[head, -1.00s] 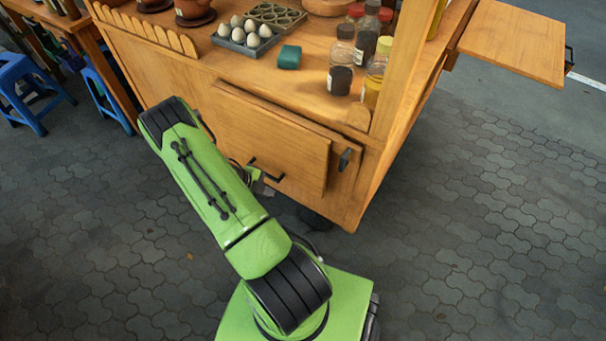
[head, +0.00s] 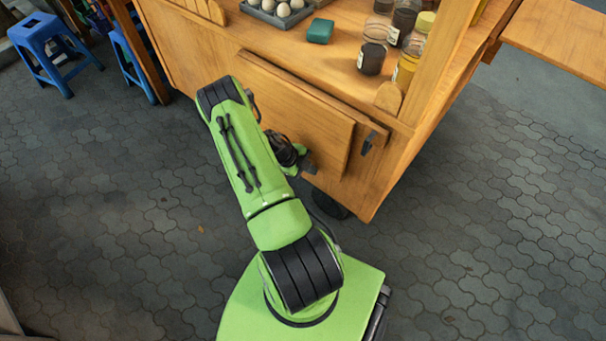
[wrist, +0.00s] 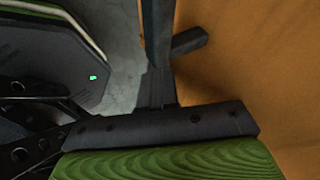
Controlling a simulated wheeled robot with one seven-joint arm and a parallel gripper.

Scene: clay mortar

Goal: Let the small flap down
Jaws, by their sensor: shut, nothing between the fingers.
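A flat wooden panel (head: 290,115) lies against the front of the wooden cart, hanging down below the counter edge. A second, level wooden leaf (head: 560,38) sticks out at the cart's right side, cut by the frame edge. I cannot tell from the pictures which is the small flap. My gripper (head: 306,166) is at the lower edge of the front panel, partly behind my arm; the panel's handle is hidden there. In the wrist view my dark, shut fingers (wrist: 157,50) are beside the orange wood, with a short dark bar (wrist: 190,42) next to them; contact is unclear.
A dark latch (head: 368,143) is on the cart right of the panel. Jars (head: 372,58), a green block (head: 320,31) and an egg tray (head: 262,16) stand on the counter. Blue stools (head: 50,45) are at far left. The paving right of the cart is clear.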

